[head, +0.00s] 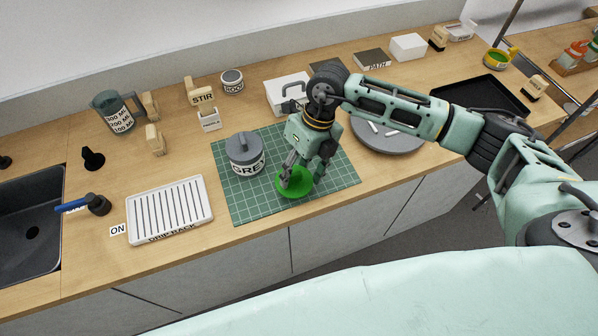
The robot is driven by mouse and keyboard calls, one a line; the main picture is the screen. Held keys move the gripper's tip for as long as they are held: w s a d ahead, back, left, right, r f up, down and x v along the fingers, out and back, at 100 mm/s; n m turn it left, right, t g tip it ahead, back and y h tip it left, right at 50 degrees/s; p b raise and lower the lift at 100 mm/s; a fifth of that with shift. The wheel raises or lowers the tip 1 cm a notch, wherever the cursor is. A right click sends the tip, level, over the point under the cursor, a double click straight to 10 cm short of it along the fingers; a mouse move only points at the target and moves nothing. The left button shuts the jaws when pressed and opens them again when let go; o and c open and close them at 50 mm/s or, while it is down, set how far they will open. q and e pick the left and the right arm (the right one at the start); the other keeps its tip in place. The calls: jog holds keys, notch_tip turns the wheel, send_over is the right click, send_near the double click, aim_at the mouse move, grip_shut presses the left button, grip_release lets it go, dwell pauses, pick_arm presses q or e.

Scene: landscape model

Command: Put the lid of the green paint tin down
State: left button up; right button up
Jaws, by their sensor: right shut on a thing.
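My right gripper (291,176) reaches down over the green cutting mat (232,205) and is shut on a bright green round lid (302,190). The lid is at or just above the mat's front middle; I cannot tell whether it touches. The fingers hide part of it. A small tin with a green inside and a yellow band (497,59) stands far away at the back right. My left gripper is not in view.
A grey lidded tin marked GREY (246,163) stands on the mat, left of the gripper. A white drip rack (170,208) lies further left, near the sink (30,232). A round grey plate (390,143) and a black tray (478,92) are to the right. The mat's front left is bare.

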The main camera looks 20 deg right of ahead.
aim_at(299, 180)
jog(key=shift+f, duration=0.95)
jog(key=shift+f, duration=0.45)
jog(key=shift+s+f+b, duration=0.2)
jog(key=shift+b, duration=0.25)
jog(key=o, duration=1)
jog(key=shift+f, duration=0.15)
jog(key=shift+o, duration=0.2)
jog(key=shift+w, duration=0.15)
